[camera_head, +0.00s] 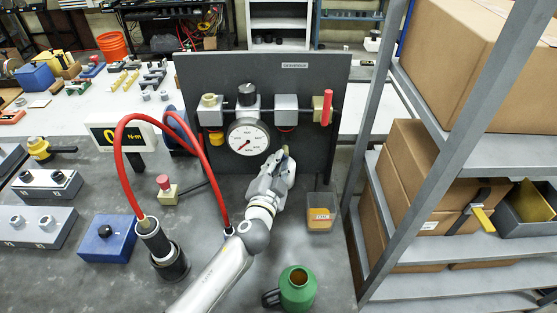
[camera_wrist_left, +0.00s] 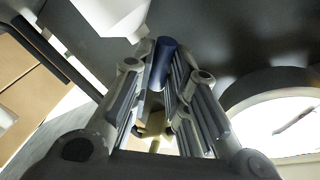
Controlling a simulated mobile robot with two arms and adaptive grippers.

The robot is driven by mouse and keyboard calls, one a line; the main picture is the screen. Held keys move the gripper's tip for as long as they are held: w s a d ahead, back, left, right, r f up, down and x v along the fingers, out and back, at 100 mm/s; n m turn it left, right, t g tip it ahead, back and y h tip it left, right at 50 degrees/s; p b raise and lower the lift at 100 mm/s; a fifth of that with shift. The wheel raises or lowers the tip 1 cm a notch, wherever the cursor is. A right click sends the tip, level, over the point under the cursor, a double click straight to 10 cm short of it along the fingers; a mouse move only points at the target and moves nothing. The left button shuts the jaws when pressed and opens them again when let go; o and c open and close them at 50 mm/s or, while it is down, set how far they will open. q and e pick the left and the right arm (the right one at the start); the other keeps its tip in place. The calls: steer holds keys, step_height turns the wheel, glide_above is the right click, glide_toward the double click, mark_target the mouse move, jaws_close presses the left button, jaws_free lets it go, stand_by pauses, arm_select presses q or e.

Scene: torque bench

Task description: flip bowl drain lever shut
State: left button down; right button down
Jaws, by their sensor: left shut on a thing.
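The dark panel (camera_head: 215,75) carries grey and brass fittings with a round gauge (camera_head: 248,137). A grey block (camera_head: 286,107) with a red ring sits right of the gauge. My left gripper (camera_head: 287,158) is below this block, close to the panel, and hides most of what is there. In the left wrist view the bowl drain lever (camera_wrist_left: 164,58) shows as a dark blue rod between the fingers of my left gripper (camera_wrist_left: 160,85), which is shut on it. A yellowish brass part (camera_wrist_left: 154,128) shows between the finger bases. The lever's exact angle is hard to tell. My right gripper is not in view.
A red upright handle (camera_head: 326,107) stands on the panel's right. A clear bin (camera_head: 320,212) and a green jug (camera_head: 297,288) are right of my arm. A red hose (camera_head: 118,150) loops on the left. A grey shelf rack (camera_head: 400,255) bounds the right.

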arm_select(q)
steer(key=shift+a+r+m+g+y+p, duration=0.1)
steer(key=shift+r+m+g+y+p, duration=0.2)
steer(key=shift+m+p, duration=1)
steer(key=shift+r+m+g+y+p, duration=0.15)
steer(key=shift+r+m+y+p, duration=0.15)
steer(key=shift+m+p, duration=1)
steer(key=shift+a+r+m+g+y+p, duration=0.1)
steer(key=shift+r+m+g+y+p, duration=0.15)
steer(key=shift+m+p, duration=1)
steer(key=shift+f, duration=0.1)
steer(key=c, duration=1.4)
jaws_free()
steer(key=shift+c, duration=0.2)
